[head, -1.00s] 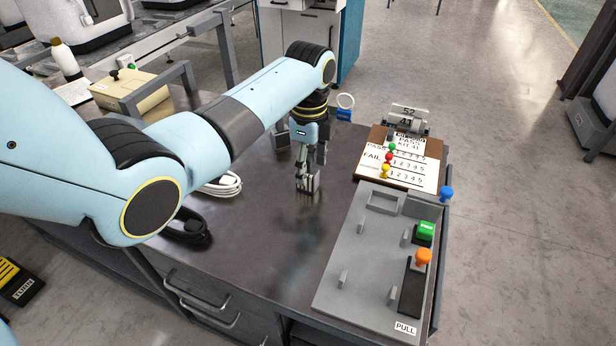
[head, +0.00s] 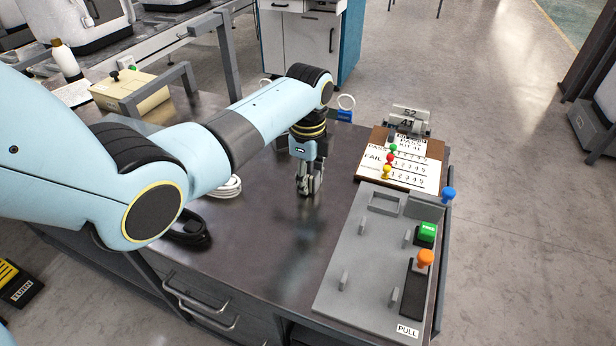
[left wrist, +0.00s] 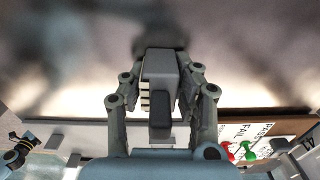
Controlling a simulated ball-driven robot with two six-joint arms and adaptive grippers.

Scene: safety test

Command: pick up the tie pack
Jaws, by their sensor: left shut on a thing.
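My left gripper (head: 309,184) points down over the middle of the dark bench top in the head view. In the left wrist view its two fingers (left wrist: 160,105) are closed on either side of a grey block with pale stripes along one side, which looks like the tie pack (left wrist: 160,68). The block sits between the fingers with a darker part toward the camera. In the head view the held thing is small and mostly hidden by the fingers. My right gripper is not in view.
A grey fixture panel (head: 355,270) with upright pegs, a green block (head: 426,232) and an orange knob (head: 424,258) lies at the right. Behind it is a PASS/FAIL board (head: 418,172). The front middle bench is clear.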

